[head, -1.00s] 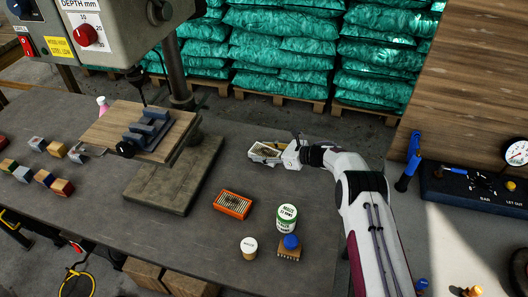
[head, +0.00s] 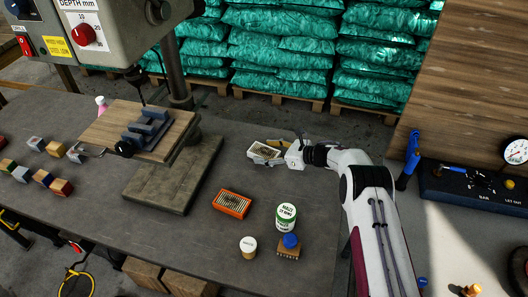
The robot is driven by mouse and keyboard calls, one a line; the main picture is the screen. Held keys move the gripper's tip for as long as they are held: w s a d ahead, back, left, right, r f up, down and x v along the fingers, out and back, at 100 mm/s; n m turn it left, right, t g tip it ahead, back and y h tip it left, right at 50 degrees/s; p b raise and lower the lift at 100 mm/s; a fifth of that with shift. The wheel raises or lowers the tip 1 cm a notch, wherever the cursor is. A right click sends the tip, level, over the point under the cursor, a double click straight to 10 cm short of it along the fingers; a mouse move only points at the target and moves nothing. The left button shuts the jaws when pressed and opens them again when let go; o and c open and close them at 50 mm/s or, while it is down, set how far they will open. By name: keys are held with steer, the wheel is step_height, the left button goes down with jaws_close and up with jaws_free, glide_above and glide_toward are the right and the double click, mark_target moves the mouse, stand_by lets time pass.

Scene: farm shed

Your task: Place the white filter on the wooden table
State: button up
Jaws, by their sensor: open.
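The white filter (head: 262,152), a small white-framed block with a darker pleated face, is near the back edge of the grey bench, right of the drill press. My gripper (head: 271,154) reaches in from the right and is open, its fingers around or beside the filter. I cannot tell whether they touch it. The wooden table (head: 97,131) is the board on the drill press at left, with a grey vise (head: 146,131) on it.
An orange filter (head: 232,204), a green-and-white tin (head: 286,217), a small lidded jar (head: 248,247) and a blue-knobbed brush (head: 289,246) stand on the bench. Several coloured blocks (head: 43,178) lie at left. The drill press head (head: 125,30) overhangs the wooden table.

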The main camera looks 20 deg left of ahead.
mark_target(268, 154)
steer(key=shift+s+d+r, duration=0.15)
steer(key=shift+s+d, duration=0.1)
steer(key=shift+d, duration=0.3)
steer(key=shift+s+d+r, duration=0.15)
steer(key=shift+s+d, duration=0.15)
steer(key=shift+d, duration=0.3)
steer(key=shift+s+d+r, duration=0.15)
steer(key=shift+s+d, duration=0.1)
steer(key=shift+d, duration=0.3)
steer(key=shift+v, duration=1.2)
steer(key=shift+s, duration=0.1)
